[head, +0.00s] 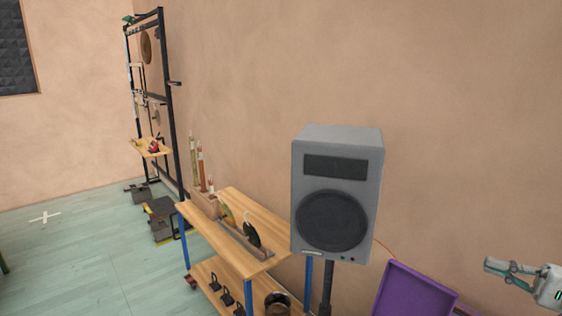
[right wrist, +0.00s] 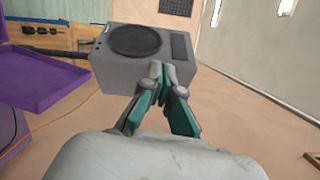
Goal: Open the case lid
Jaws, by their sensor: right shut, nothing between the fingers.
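A purple case (head: 413,290) shows at the lower right of the head view as a rimmed panel standing tilted, which looks like its raised lid. The picture's bottom edge cuts off the rest. In the right wrist view purple parts of the case (right wrist: 42,82) show at the left edge, a rimmed panel with another purple piece beside it. My right gripper (head: 490,265) is to the right of the case, apart from it. Its fingertips (right wrist: 160,72) are together and hold nothing. My left gripper is not in view.
A grey speaker (head: 306,205) on a black stand is left of the case. A wooden cart (head: 200,222) with percussion pieces is farther left. A black rack (head: 167,110) stands by the wall. An orange cable (right wrist: 60,138) runs near the case. The wall is behind everything.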

